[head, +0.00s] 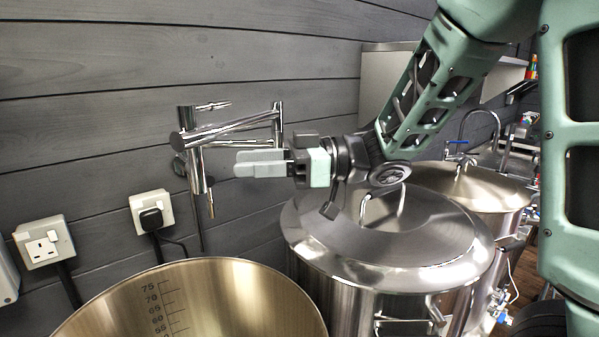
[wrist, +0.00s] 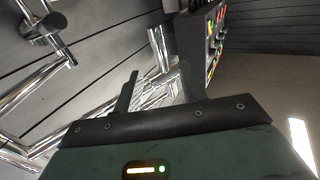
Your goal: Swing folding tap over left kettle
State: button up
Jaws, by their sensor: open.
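The folding tap (head: 232,127) is chrome, with jointed tubes folded back along the grey wall. Its upper arm runs right to an upright joint (head: 277,122), and a short spout (head: 210,203) hangs down at its left end. The left kettle (head: 293,292) stands open at the bottom left, with volume marks inside; the tap is behind and above its rim. My gripper (head: 238,164) is open and points left, in front of the tap's lower tube. In the wrist view, chrome tap tubes (wrist: 38,82) pass left of my fingers (wrist: 158,82). I cannot tell whether they touch.
A lidded steel kettle (head: 420,240) stands under my forearm, with another lidded kettle (head: 485,190) behind it at right. Two wall sockets (head: 43,241) are left of the tap, one with a black plug (head: 151,219). A control box (wrist: 203,42) shows in the wrist view.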

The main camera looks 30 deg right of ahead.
jog(key=b+v, duration=0.1)
jog(key=v, duration=0.6)
jog(key=shift+a, duration=0.1)
jog(key=w+a+f+m+t+h, duration=0.3)
jog(key=w+a+f+t+h, duration=0.15)
jog(key=w+h, duration=0.2)
notch_tip(320, 180, down, 6)
jog(key=a+m+h, duration=0.2)
jog(key=m+h, duration=0.1)
jog(key=h, duration=0.2)
jog(key=s+a+f+g+h, duration=0.1)
jog(key=s+f+g, duration=0.2)
jog(key=s, duration=0.5)
jog(key=s+f+g+h, duration=0.2)
jog(key=s+f+g, duration=0.1)
jog(key=s, duration=0.5)
jog(key=s+a+f+g+h, duration=0.1)
jog(key=s+f+g, duration=0.3)
jog(key=s, duration=0.5)
jog(key=shift+a+g+h, duration=0.3)
jog(key=shift+g+h, duration=0.05)
jog(key=shift+h, duration=0.1)
